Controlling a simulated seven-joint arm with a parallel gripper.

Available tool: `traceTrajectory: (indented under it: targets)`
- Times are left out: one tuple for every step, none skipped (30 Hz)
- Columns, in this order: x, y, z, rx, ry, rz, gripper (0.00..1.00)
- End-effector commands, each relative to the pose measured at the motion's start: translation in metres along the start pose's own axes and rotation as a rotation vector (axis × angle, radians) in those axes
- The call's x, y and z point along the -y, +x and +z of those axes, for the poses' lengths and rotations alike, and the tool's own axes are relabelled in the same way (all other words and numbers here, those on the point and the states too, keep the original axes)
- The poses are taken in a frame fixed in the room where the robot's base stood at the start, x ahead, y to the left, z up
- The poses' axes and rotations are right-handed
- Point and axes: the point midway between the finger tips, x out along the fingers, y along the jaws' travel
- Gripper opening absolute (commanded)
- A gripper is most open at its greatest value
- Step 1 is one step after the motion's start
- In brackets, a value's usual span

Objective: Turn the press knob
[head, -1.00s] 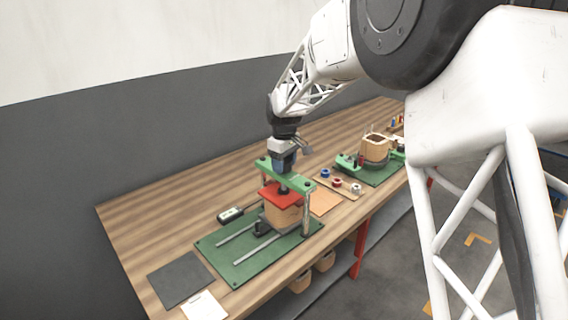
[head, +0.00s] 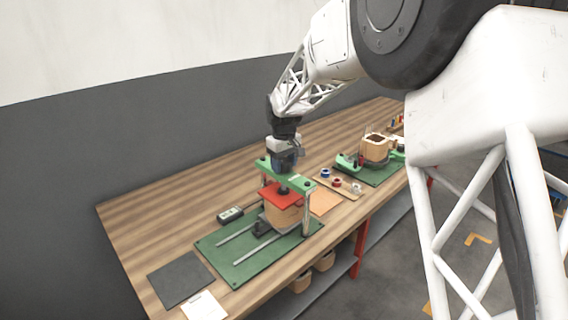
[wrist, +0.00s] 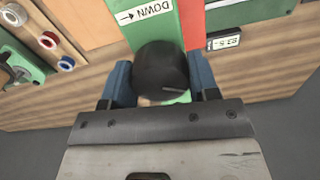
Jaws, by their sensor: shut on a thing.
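The press knob (wrist: 161,70) is a round black knob on top of the green press crossbar, seen in the wrist view. My gripper (wrist: 162,84) is shut on it, with one blue finger on each side. In the head view my gripper (head: 284,160) points down over the crossbar (head: 303,180) and hides the knob. A label reading DOWN with an arrow (wrist: 146,12) lies on the crossbar. Below it, a red plate (head: 279,195) sits over a wooden coil block (head: 284,217) on the green press base (head: 215,255).
A small display box (head: 230,215) lies left of the press. A dark mat (head: 180,280) and a white paper (head: 204,306) lie at the near left. A board with coloured spools (head: 337,183) and a second green fixture (head: 384,174) stand to the right.

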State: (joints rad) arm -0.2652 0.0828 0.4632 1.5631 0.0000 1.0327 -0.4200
Motion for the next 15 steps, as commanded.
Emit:
traceTrajectory:
  targets:
    - [0.0,-0.0006,-0.0001,-0.001,0.035,0.0,0.31]
    - [0.0001,-0.0006,-0.0001,-0.001,0.059,0.0,0.31]
    - [0.0001,-0.0006,-0.0001,-0.001,0.092,0.0,0.31]
    - [0.0001,-0.0006,-0.0001,-0.001,0.117,0.0,0.31]
    - [0.0002,-0.0007,-0.0002,-0.001,0.141,0.0,0.31]
    - [0.0002,-0.0006,-0.0002,-0.001,0.174,0.0,0.31]
    - [0.0002,-0.0007,-0.0002,-0.001,0.198,0.0,0.31]
    - [0.0002,-0.0007,-0.0002,-0.001,0.222,0.0,0.31]
    - [0.0003,-0.0007,-0.0002,-0.001,0.252,0.0,0.31]
    - [0.0003,-0.0007,-0.0002,-0.001,0.273,0.0,0.31]
    - [0.0004,-0.0007,-0.0003,-0.001,0.293,0.0,0.31]
    - [0.0004,-0.0008,-0.0003,-0.001,0.319,0.0,0.31]
    - [0.0004,-0.0008,-0.0003,-0.001,0.338,0.0,0.31]
    - [0.0004,-0.0008,-0.0003,-0.001,0.354,0.0,0.31]
    - [0.0005,-0.0008,-0.0003,-0.001,0.375,0.0,0.31]
